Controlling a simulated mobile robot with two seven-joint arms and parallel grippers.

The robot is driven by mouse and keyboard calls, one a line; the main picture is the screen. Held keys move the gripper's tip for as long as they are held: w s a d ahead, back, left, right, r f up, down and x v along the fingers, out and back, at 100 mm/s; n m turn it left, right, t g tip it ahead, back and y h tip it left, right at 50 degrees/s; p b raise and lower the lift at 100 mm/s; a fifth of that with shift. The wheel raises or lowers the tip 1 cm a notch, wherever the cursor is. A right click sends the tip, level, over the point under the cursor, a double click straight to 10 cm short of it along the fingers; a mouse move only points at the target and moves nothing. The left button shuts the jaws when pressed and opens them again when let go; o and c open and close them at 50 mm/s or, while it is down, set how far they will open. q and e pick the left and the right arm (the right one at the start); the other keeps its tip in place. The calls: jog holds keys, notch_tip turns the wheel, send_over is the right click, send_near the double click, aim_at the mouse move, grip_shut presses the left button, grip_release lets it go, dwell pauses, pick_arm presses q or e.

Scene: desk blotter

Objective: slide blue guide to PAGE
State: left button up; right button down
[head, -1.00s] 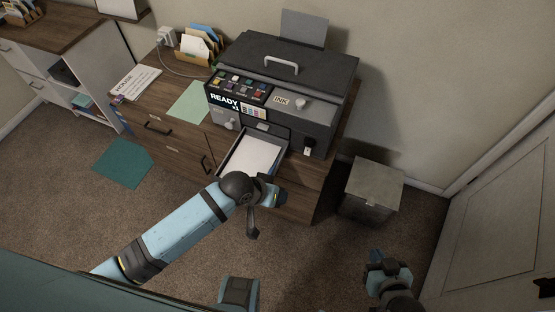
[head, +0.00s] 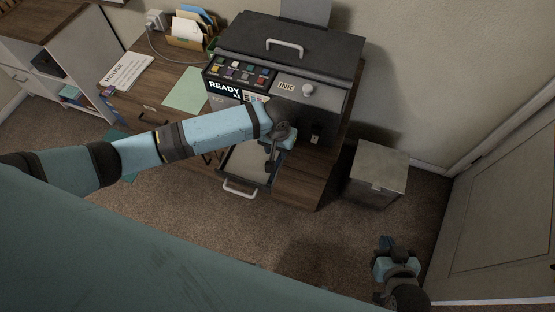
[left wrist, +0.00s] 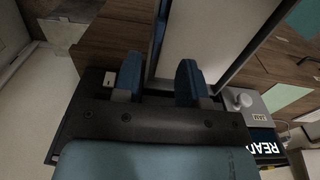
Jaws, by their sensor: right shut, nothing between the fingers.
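The pulled-out paper tray (head: 268,184) of the printer (head: 330,98) holds a white sheet (head: 242,157). My left gripper (head: 270,164) is over the tray's right side, with its fingers pointing down. In the left wrist view its two blue fingers (left wrist: 158,82) are apart, with the tray's side edge (left wrist: 158,42) running between them and the white sheet (left wrist: 205,35) beside it. I cannot make out the blue guide clearly; my left gripper covers that side of the tray. No PAGE mark is readable. My right gripper (head: 384,246) is shut and empty, low at the right.
The printer stands on a wooden cabinet (head: 315,175). A grey bin (head: 376,172) is on the floor to the right. A green sheet (head: 186,90), a HOUSE paper (head: 128,72) and a file holder (head: 190,35) lie left of the printer. The floor in front is clear.

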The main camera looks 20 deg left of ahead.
aim_at(277, 163)
pick_arm(q)
notch_tip(277, 163, down, 8)
jog(key=shift+r, duration=0.15)
grip_shut()
